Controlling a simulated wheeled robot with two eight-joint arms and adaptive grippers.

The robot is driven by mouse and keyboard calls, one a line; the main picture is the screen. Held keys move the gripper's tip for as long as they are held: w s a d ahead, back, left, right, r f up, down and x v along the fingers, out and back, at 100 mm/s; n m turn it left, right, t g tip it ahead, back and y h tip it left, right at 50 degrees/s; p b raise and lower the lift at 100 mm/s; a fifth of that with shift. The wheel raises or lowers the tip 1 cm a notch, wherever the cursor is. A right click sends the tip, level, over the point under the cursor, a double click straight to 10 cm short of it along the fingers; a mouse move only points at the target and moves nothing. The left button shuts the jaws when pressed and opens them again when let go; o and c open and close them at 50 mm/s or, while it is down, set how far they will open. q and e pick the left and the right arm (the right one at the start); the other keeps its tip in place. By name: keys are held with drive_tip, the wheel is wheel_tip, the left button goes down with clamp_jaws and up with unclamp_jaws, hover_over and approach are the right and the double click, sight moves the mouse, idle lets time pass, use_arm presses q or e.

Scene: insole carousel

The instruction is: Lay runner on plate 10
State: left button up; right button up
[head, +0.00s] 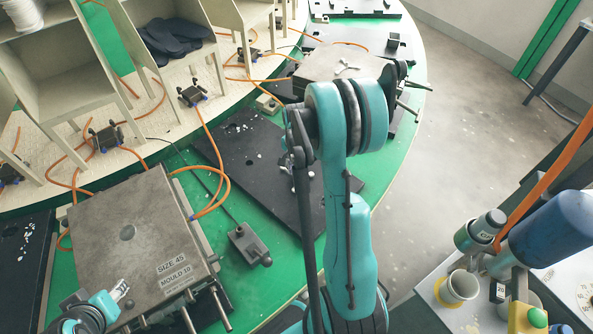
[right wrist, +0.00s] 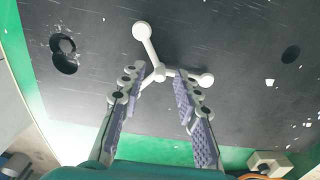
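A white three-armed runner with round ends (right wrist: 160,73) shows against a black plate (right wrist: 240,40) in the right wrist view. My right gripper (right wrist: 157,78) is open, with its fingertips on either side of the runner's hub and gaps visible. Parts of two runner arms pass behind the fingers. I cannot tell if the runner touches the plate. A metal mould (head: 130,240) labelled size 45, mould 10 sits at lower left. My left gripper (head: 121,290) is at its near edge; its opening is unclear.
A black plate (head: 255,165) lies on the green table between two moulds. Orange cables (head: 212,190) and a small dark box (head: 249,245) are close by. Wooden racks stand behind; a side table is at right.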

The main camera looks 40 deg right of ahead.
sight(297, 173)
wheel_tip(297, 173, up, 12)
drive_tip(key=p, duration=0.4)
use_arm(q)
wheel_tip(297, 173, up, 4)
drive_tip(key=shift+r, duration=0.1)
use_arm(e)
drive_tip(key=s+a+r+n+t, duration=0.2)
drive_tip(key=s+a+r+n, duration=0.1)
drive_tip(key=a+n, duration=0.2)
drive_tip(key=s+a+r+n+t, duration=0.2)
drive_tip(key=s+a+r+n, duration=0.1)
drive_tip(key=a, duration=0.7)
drive_tip(key=s+a+r+n+t, duration=0.3)
drive_tip(key=s+a+r+n, duration=0.1)
drive_tip(key=a+n, duration=0.3)
drive_tip(key=shift+a+r+n, duration=0.2)
drive_tip(key=shift+r+n, duration=0.15)
drive_tip(key=shift+n, duration=0.25)
drive_tip(key=shift+s, duration=0.1)
use_arm(q)
drive_tip(key=shift+f+b, duration=0.35)
use_arm(e)
drive_tip(key=shift+f, duration=0.35)
use_arm(q)
drive_tip(key=shift+c, duration=0.3)
drive_tip(key=shift+c, duration=0.4)
